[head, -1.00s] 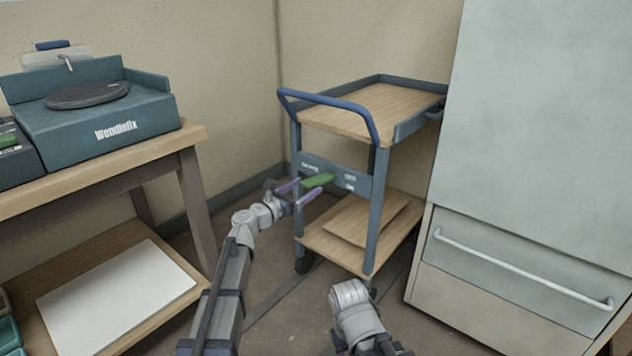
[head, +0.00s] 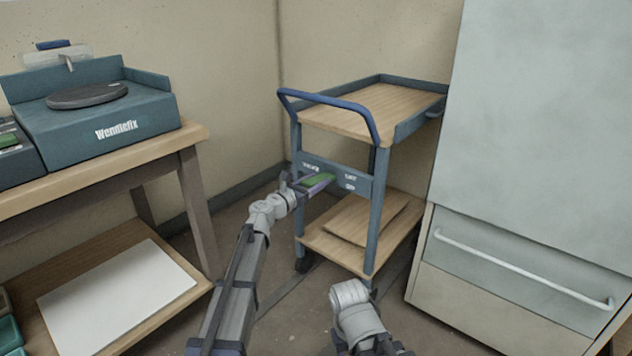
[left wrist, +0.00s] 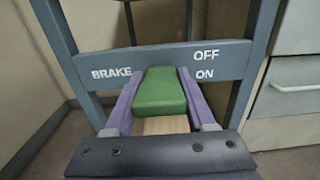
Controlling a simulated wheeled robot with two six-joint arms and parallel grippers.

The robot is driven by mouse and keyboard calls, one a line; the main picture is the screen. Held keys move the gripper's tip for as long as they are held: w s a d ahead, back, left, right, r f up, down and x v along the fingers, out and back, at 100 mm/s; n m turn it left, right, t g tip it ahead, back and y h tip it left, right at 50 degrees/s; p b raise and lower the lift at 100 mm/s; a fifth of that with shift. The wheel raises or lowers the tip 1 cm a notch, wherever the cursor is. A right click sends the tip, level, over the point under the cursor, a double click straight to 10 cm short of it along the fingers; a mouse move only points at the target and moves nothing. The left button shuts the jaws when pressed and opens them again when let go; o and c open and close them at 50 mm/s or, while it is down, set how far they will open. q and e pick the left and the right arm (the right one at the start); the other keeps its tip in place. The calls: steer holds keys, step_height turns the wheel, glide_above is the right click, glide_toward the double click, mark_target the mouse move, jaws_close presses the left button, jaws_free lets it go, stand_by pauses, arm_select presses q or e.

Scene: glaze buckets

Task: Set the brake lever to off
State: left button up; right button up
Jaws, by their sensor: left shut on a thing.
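The brake lever is a green block (head: 317,181) on the blue-grey crossbar (head: 358,183) of the cart, also seen in the left wrist view (left wrist: 160,95). There it sits between the BRAKE label (left wrist: 111,74) and the OFF label (left wrist: 206,54), which is above the ON label (left wrist: 205,74). It projects toward the camera at about the height of ON. My left gripper (head: 314,183) is shut on the lever, with a purple finger along each side in the left wrist view (left wrist: 159,80). My right gripper is not in view.
The cart has a blue handle (head: 330,101), a wooden top (head: 345,115) and a lower shelf (head: 335,248) with a flat board. A wooden bench (head: 95,170) stands left and a pale cabinet (head: 540,130) right. Floor shows between bench and cart.

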mark_target(320, 177)
arm_select(q)
jaws_close()
stand_by(0.3)
steer(key=shift+r, duration=0.1)
steer(key=shift+r+p, duration=0.2)
steer(key=shift+p, duration=0.25)
steer(key=r+g+y+p, duration=0.1)
steer(key=p, duration=0.3)
steer(key=w+r+g+y+p, duration=0.1)
steer(key=g+p, duration=0.1)
steer(key=p, duration=0.3)
steer(key=d+r+g+y+p, duration=0.1)
steer(key=p, duration=0.3)
steer(key=shift+w+r+g+y+p, duration=0.2)
steer(key=shift+g+y+p, duration=0.1)
steer(key=shift+g+p, duration=0.1)
steer(key=shift+w+d+f+g+y+p, duration=0.15)
steer(key=shift+g+y+p, duration=0.25)
steer(key=shift+p, duration=0.5)
